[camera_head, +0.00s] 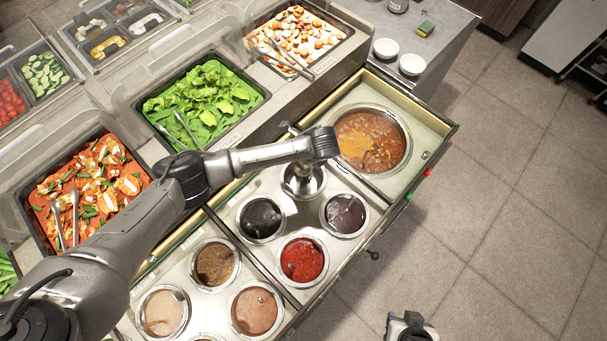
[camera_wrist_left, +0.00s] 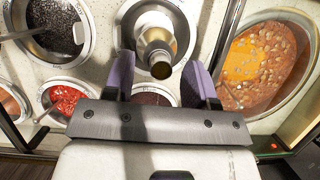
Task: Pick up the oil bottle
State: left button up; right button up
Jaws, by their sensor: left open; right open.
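The oil bottle (camera_wrist_left: 157,42) stands in a round metal well in the left wrist view, with its dark cap toward the camera. In the head view only part of what looks like it (camera_head: 303,181) shows below my left wrist. My left gripper (camera_wrist_left: 160,68) is open, with one purple finger on each side of the bottle's neck and a gap visible around it. In the head view the left fingers are hidden under the wrist. My right gripper (camera_head: 408,325) is at the bottom edge of the head view, over the floor, empty and away from the wells.
Trays of lettuce (camera_head: 200,100) and kimchi (camera_head: 90,185) lie behind. The floor at right is clear.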

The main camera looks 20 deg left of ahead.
pick_arm(q)
jog(key=shift+x, duration=0.8)
grip_shut()
